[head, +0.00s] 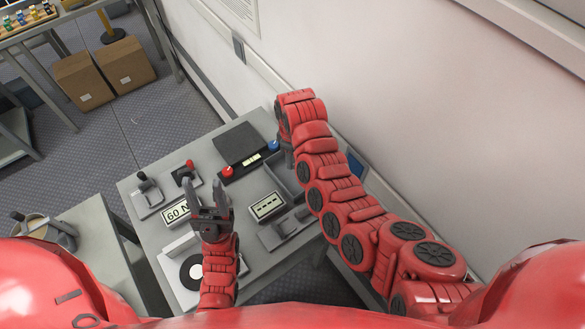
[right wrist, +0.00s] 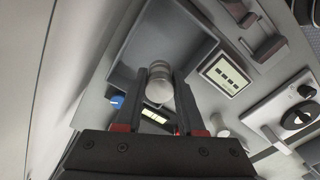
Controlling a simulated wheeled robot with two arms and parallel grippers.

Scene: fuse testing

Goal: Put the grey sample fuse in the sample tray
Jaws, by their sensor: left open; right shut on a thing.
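In the right wrist view, my right gripper (right wrist: 163,92) is shut on the grey sample fuse (right wrist: 158,70), a short light-grey cylinder. The fuse shows in front of a shallow grey tray with raised walls (right wrist: 196,38), which looks like the sample tray; the gap between them cannot be judged. In the head view the tray (head: 281,181) is partly covered by my right arm, and the right gripper and fuse are mostly hidden behind that arm. My left gripper (head: 207,190) is open and empty above the table's middle.
The grey table (head: 135,185) holds a dark square plate (head: 236,142), a red button (head: 227,171), a blue button (head: 273,145), a dashed display (head: 266,206), a "60" display (head: 177,211) and lever devices (head: 148,193). A white wall (head: 350,60) runs close behind my right arm.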

